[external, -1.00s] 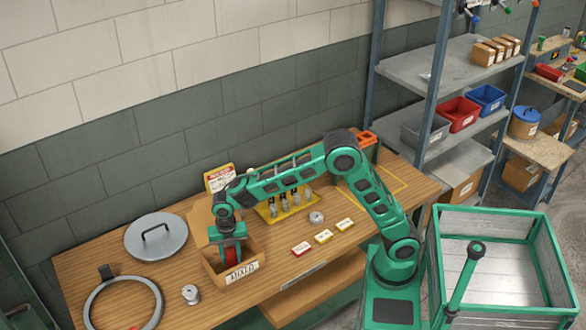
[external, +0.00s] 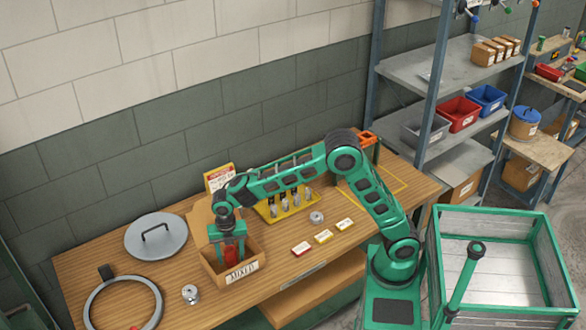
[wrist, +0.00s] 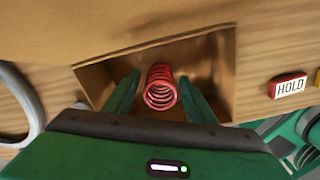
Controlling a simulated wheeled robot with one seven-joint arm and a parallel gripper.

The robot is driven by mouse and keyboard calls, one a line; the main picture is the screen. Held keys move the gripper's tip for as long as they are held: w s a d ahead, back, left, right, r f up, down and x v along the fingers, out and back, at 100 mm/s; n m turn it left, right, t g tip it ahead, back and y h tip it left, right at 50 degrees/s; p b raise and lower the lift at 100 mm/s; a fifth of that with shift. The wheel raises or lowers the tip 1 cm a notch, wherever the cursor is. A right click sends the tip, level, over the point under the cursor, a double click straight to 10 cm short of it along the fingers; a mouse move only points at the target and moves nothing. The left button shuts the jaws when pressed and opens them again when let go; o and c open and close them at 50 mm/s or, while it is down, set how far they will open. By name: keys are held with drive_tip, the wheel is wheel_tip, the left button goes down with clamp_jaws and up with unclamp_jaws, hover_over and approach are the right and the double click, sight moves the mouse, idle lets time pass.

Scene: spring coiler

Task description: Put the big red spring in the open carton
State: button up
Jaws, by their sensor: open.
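The big red spring (wrist: 161,88) stands between my gripper's two green fingers in the wrist view, inside or just over the open carton (wrist: 222,75). Gaps show between the spring and both fingers. In the external view the spring (external: 232,256) shows red between the fingers of my gripper (external: 230,262). The carton (external: 250,272) is brown, labelled MIXED, with its back flap raised. My gripper (wrist: 158,95) is open and points down into the carton. The spring's lower end is hidden.
A grey lid (external: 156,238) and a ring-shaped rim (external: 124,304) lie to the left. A small metal coil (external: 190,293) stands near the carton. A yellow rack (external: 284,205) and small label blocks (external: 323,237) are to the right.

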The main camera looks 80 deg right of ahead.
wheel_tip(320, 180, up, 11)
drive_tip(key=shift+f, duration=0.2)
drive_tip(key=s+d+r+m, duration=0.2)
drive_tip(key=s+d+m, duration=1.4)
drive_tip(key=s+d, duration=0.4)
drive_tip(key=s+d+f+m, duration=0.2)
drive_tip(key=s+m, duration=0.4)
drive_tip(key=s, duration=0.5)
drive_tip(key=s+d+f+m, duration=0.1)
drive_tip(key=s+f+m, duration=0.4)
drive_tip(key=s, duration=0.6)
drive_tip(key=shift+s+d+f+m, duration=0.15)
drive_tip(key=shift+s+d+m, duration=0.15)
drive_tip(key=shift+m, duration=0.7)
drive_tip(key=shift+w, duration=0.1)
